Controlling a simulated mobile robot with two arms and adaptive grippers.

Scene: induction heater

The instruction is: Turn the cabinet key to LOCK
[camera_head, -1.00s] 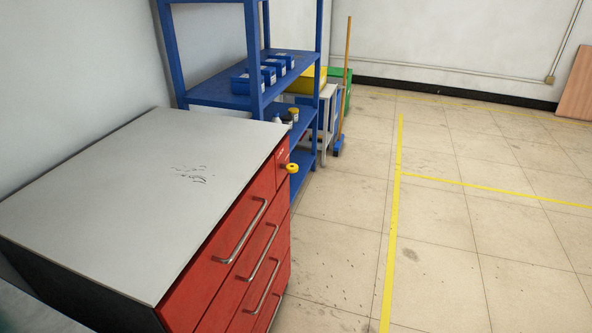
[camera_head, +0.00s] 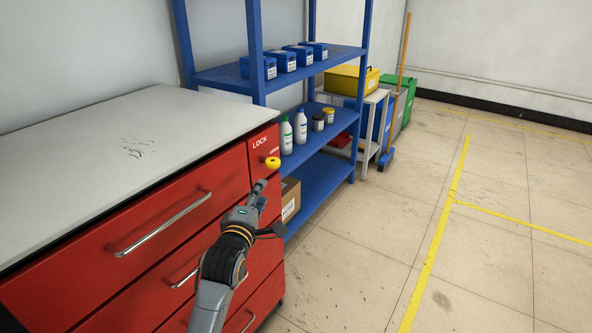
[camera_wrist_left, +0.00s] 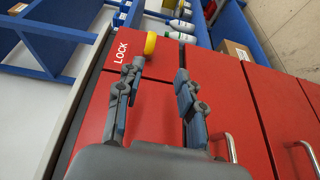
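The cabinet key is a round yellow knob (camera_head: 272,162) on the upper right of the red cabinet's front. White LOCK lettering (camera_head: 260,143) is to its upper left, with smaller lettering just above the knob, too small to read surely. My left gripper (camera_head: 262,186) is just below the knob, apart from it. In the left wrist view the gripper (camera_wrist_left: 158,72) is open, with nothing between its fingers. The yellow knob (camera_wrist_left: 150,43) shows beyond the fingertips, nearer the left finger, beside the LOCK lettering (camera_wrist_left: 121,51). My right gripper is out of view.
The red cabinet (camera_head: 95,262) has a grey top (camera_head: 70,150) and protruding metal drawer handles (camera_head: 165,225). A blue shelf (camera_head: 325,180) with bottles and boxes stands close behind it. The tiled floor (camera_head: 400,240) to the right is clear.

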